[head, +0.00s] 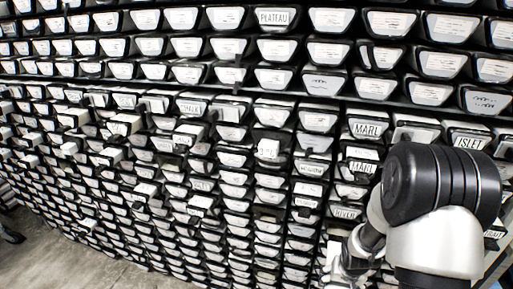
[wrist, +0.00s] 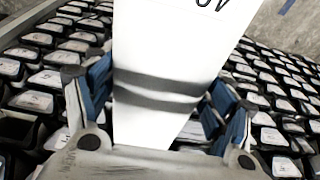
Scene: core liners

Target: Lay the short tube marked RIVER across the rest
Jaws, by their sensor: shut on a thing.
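In the wrist view my gripper (wrist: 158,95) is shut on a white, flat-faced piece (wrist: 165,50) with two grey bands across it. Blue pads sit at its left and right sides. Part of its black lettering shows at the top edge and looks like "OV"; the rest is cut off, so I cannot read the full mark. In the head view my gripper (head: 350,262) is low at the right, mostly hidden by my arm. A tray end with a label that looks like RIVER (head: 346,213) is just above it. I cannot make out the rest.
A wall of stacked black trays with white ends fills the head view, with labels such as MARL (head: 367,130), ISLET (head: 468,142) and PLATEAU (head: 273,18). Several white ends stick out at the left (head: 122,122). Bare floor (head: 50,255) shows at lower left.

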